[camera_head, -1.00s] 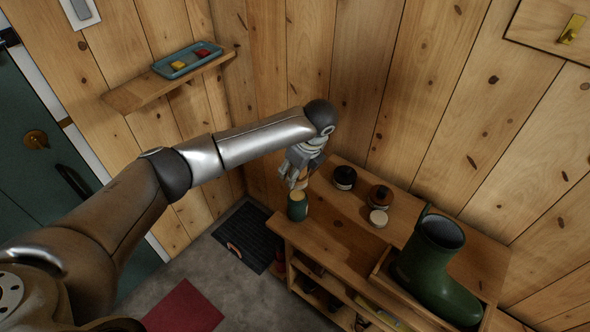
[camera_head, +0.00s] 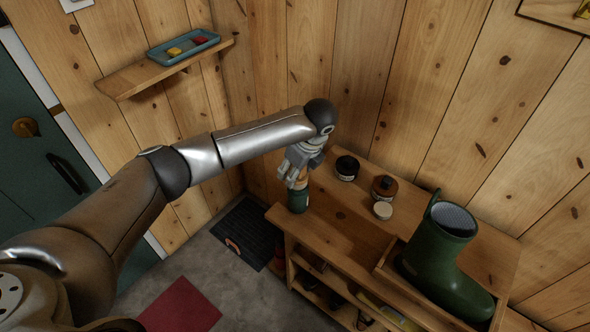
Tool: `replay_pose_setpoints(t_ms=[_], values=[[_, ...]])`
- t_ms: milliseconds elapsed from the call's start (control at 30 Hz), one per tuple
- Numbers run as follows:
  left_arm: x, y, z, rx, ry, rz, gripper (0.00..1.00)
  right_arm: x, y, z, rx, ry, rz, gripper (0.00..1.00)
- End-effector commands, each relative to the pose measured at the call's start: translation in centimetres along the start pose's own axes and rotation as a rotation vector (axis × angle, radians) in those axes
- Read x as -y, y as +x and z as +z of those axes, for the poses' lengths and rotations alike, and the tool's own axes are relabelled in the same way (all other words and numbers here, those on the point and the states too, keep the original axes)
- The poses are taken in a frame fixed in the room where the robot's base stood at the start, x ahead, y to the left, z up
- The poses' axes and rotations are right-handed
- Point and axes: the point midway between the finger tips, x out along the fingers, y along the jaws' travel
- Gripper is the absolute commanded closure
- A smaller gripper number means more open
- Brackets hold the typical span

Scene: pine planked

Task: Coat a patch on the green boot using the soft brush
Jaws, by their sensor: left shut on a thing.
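The green boot (camera_head: 432,258) stands upright at the right end of the wooden bench, its toe towards the lower right. My left gripper (camera_head: 294,179) is over the bench's left end, shut on a small wood-coloured thing that looks like the handle of the soft brush (camera_head: 303,182); its fingers hide most of it. A small green holder (camera_head: 298,202) stands directly under the fingers, and the brush's lower end cannot be seen. On the bench are a dark jar (camera_head: 347,168), a brown-lidded jar (camera_head: 384,187) and a pale round tin (camera_head: 382,210). My right gripper is out of view.
The bench (camera_head: 335,230) has bare top between the green holder and the boot, with filled shelves below. Plank walls stand close behind. A wall shelf (camera_head: 135,80) with a blue tray (camera_head: 160,56) is at upper left. A dark mat (camera_head: 243,232) and red mat (camera_head: 180,308) lie on the floor.

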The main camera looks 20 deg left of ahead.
Motion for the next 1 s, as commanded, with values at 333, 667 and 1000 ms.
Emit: replay_pose_setpoints(t_ms=[333, 667, 1000], values=[[0.00, 0.10, -0.03, 0.000, 0.000, 0.000, 0.72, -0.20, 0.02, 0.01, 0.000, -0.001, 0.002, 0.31], [0.00, 0.48, -0.16, 0.000, 0.000, 0.000, 0.72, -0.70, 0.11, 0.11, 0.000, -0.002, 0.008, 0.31], [0.00, 0.88, -0.28, 0.000, 0.000, 0.000, 0.72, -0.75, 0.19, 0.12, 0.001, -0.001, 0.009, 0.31]])
